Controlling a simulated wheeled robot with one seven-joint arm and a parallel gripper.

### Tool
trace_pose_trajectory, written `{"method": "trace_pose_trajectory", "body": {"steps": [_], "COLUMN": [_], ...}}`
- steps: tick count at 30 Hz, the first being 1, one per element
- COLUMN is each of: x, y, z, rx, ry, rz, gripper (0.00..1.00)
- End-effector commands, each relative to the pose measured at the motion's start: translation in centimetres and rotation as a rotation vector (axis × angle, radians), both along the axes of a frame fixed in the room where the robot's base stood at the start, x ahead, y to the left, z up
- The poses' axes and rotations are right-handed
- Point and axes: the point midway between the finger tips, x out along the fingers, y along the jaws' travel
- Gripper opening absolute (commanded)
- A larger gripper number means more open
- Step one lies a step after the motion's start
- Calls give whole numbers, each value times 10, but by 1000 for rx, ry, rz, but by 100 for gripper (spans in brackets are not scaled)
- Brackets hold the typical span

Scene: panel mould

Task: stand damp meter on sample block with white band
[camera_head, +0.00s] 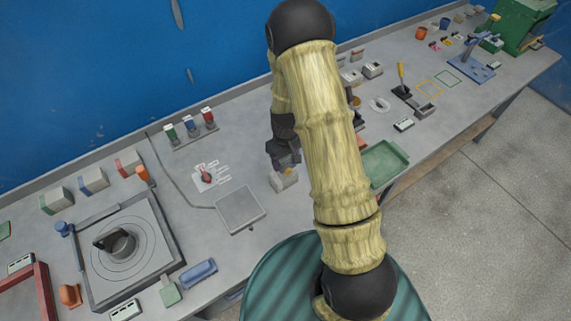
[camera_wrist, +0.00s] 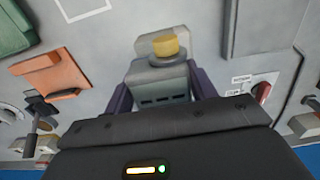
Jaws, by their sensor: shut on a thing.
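My gripper (camera_head: 284,158) is low over the middle of the bench. In the wrist view its purple fingers (camera_wrist: 160,90) are shut on a grey slotted body (camera_wrist: 158,84), apparently the damp meter. A dark ring and a yellow rounded end (camera_wrist: 165,46) show beyond this body. A pale grey block (camera_wrist: 150,45) lies just past the yellow end; it also shows in the head view (camera_head: 284,182). I cannot tell whether meter and block touch, or whether this block has a white band. My arm hides part of the bench.
Blocks with green (camera_head: 55,200), blue (camera_head: 93,180) and red (camera_head: 128,162) bands stand at the left. A grey plate (camera_head: 240,208) lies left of my gripper, a red switch (camera_head: 205,175) behind it. A green tray (camera_head: 385,162) is to the right.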

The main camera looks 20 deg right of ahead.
Motion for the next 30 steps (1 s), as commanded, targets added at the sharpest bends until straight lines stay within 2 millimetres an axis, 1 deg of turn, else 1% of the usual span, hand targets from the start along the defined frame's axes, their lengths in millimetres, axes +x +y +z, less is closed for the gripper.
{"method": "trace_pose_trajectory", "body": {"steps": [6,9,20,21,23,24,30], "x": [-1,0,0,0,0,0,0], "y": [0,0,0,0,0,0,0], "z": [-25,-32,-36,-37,-36,-36,-36], "rx": [1,0,0,0,0,0,0], "ry": [3,0,0,0,0,0,0], "rz": [-1,-1,0,0,0,0,0], "gripper": [22,22,22,58,70,78,78]}}
